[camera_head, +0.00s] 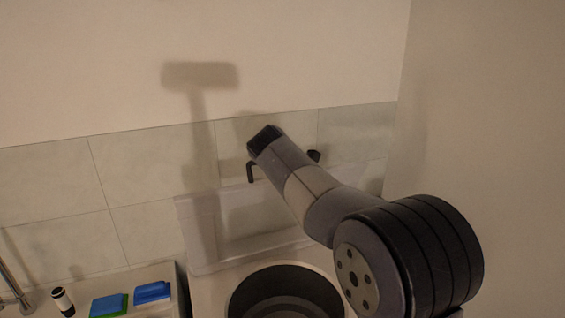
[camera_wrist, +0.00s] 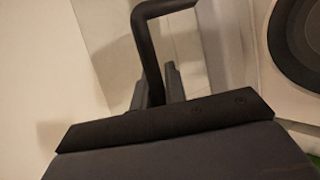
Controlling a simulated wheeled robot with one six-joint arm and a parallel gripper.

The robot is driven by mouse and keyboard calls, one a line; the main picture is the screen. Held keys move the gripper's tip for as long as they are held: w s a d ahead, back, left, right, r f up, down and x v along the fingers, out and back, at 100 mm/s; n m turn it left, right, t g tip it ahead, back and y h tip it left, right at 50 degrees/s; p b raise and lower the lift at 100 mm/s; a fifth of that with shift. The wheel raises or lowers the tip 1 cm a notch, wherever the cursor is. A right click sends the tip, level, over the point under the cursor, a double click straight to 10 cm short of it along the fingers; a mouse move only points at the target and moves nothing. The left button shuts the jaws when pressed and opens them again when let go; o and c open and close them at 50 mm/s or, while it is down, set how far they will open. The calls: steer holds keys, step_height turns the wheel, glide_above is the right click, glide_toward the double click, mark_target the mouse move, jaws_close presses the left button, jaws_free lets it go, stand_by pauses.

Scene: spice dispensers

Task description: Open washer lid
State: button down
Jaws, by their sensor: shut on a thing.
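The washer's round dark drum opening (camera_head: 285,292) shows at the bottom of the head view, uncovered. Its pale lid (camera_head: 232,240) stands raised behind the opening, near the tiled wall. A black bent handle (camera_head: 251,171) shows at the lid's upper edge, partly hidden behind my arm. In the wrist view the handle (camera_wrist: 148,38) runs down between the two fingers of my gripper (camera_wrist: 157,86), which is shut on it. My fingers are hidden in the head view. The drum opening also shows in the wrist view (camera_wrist: 300,48) at upper right.
A counter (camera_head: 155,272) at lower left holds a blue sponge (camera_head: 152,292), a blue and green sponge (camera_head: 108,304) and a small black and white dispenser (camera_head: 63,301). A tiled wall (camera_head: 150,165) stands close behind, and a plain wall (camera_head: 490,110) rises at right.

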steer(key=shift+f, duration=0.15)
steer(key=c, duration=1.7)
jaws_free()
steer(key=shift+w, duration=0.1)
steer(key=b+v, duration=0.3)
steer(key=v, duration=0.8)
steer(key=shift+a, duration=0.1)
steer(key=shift+w, duration=0.1)
